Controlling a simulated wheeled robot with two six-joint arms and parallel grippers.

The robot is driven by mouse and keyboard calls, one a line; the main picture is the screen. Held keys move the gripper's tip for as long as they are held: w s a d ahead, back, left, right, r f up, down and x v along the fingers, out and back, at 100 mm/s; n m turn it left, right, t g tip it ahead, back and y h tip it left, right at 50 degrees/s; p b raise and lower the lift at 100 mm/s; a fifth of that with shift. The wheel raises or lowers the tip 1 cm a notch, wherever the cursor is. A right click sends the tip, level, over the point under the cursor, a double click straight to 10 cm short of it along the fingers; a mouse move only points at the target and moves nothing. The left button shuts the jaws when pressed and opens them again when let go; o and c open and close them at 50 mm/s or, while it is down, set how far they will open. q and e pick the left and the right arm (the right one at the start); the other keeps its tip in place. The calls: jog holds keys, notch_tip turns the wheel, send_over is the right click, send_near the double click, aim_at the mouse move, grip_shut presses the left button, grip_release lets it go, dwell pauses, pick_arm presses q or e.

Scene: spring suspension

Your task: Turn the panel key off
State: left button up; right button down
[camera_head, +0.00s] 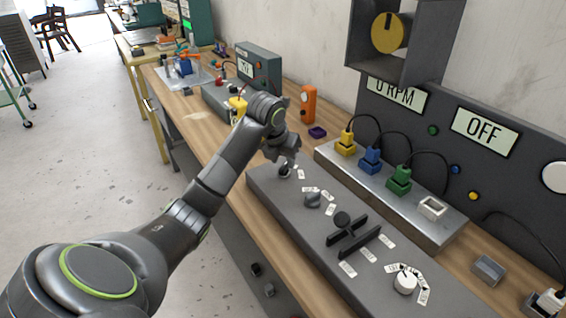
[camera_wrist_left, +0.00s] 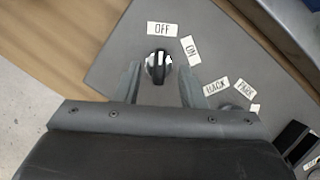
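The panel key (camera_wrist_left: 157,67) is a small black and silver knob near the corner of the grey control panel (camera_head: 262,182). In the left wrist view its bar stands about upright, toward the OFF label (camera_wrist_left: 162,28); the ON label (camera_wrist_left: 190,50) is up and right of it. My left gripper (camera_wrist_left: 158,84) is open, with one finger on each side of the key and a gap showing to both. In the head view my left gripper (camera_head: 287,160) is low over the panel's far end and partly hides the key (camera_head: 285,172). My right gripper is out of view.
The panel also carries a grey selector knob (camera_head: 313,199), a black lever between two rails (camera_head: 345,235) and a white dial (camera_head: 405,282). Behind it is a metal strip with yellow, blue and green plugs (camera_head: 370,160). A wall display (camera_head: 485,132) reads OFF.

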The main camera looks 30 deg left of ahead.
pick_arm(q)
jog(key=p+v, duration=1)
jog(key=v, duration=0.5)
jog(key=shift+r+p, duration=0.15)
jog(key=shift+p, duration=0.15)
jog(key=shift+s, duration=0.1)
